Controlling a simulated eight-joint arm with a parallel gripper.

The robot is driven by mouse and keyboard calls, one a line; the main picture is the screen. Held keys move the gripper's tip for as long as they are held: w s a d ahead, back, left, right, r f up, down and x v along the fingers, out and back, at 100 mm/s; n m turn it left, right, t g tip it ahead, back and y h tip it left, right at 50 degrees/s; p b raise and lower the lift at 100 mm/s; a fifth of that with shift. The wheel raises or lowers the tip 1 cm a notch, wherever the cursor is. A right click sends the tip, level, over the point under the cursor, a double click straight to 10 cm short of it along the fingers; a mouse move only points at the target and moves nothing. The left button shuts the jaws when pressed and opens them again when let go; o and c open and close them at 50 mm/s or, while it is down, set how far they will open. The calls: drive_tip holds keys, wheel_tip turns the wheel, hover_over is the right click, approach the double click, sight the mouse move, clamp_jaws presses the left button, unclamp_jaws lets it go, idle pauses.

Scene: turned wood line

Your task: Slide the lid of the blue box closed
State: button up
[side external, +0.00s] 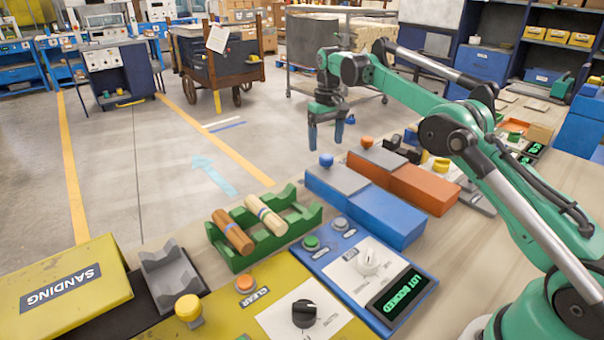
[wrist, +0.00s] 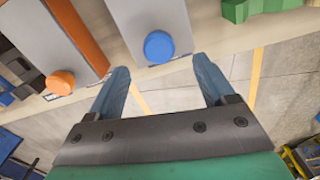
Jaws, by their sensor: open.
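The blue box (side external: 388,219) stands on the bench in the middle of the side view. Its grey lid (side external: 338,181) covers the far part, with a blue knob (side external: 326,160) at its far end. I cannot tell whether any opening shows. The wrist view also shows the grey lid (wrist: 148,17) and the blue knob (wrist: 159,47). My gripper (side external: 325,147) points down above the knob end and is open and empty. In the wrist view the fingers of my gripper (wrist: 160,66) lie to either side of the knob, without visible contact.
An orange box (side external: 425,187) with a grey lid and orange knob (side external: 367,142) stands close beside the blue one. A green rack (side external: 265,240) with two wooden pieces is on the left. A blue panel (side external: 340,285) with buttons and a dial stands in front. Beyond the bench edge is open floor.

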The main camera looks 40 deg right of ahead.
drive_tip(key=shift+r, duration=0.95)
drive_tip(key=shift+a+r, duration=0.2)
drive_tip(key=shift+r, duration=0.15)
drive_tip(key=s+a+r+n+t, duration=0.1)
drive_tip(key=s+a+r+t, duration=0.3)
drive_tip(key=s+a+r, duration=0.35)
drive_tip(key=s+a+f+t, duration=0.1)
drive_tip(key=s+a+f, duration=0.1)
drive_tip(key=s, duration=0.5)
drive_tip(key=s+a+f+t, duration=0.2)
drive_tip(key=s+f, duration=0.2)
drive_tip(key=s, duration=0.3)
drive_tip(key=shift+f+n, duration=0.3)
drive_tip(key=shift+n, duration=0.1)
drive_tip(key=shift+a, duration=0.1)
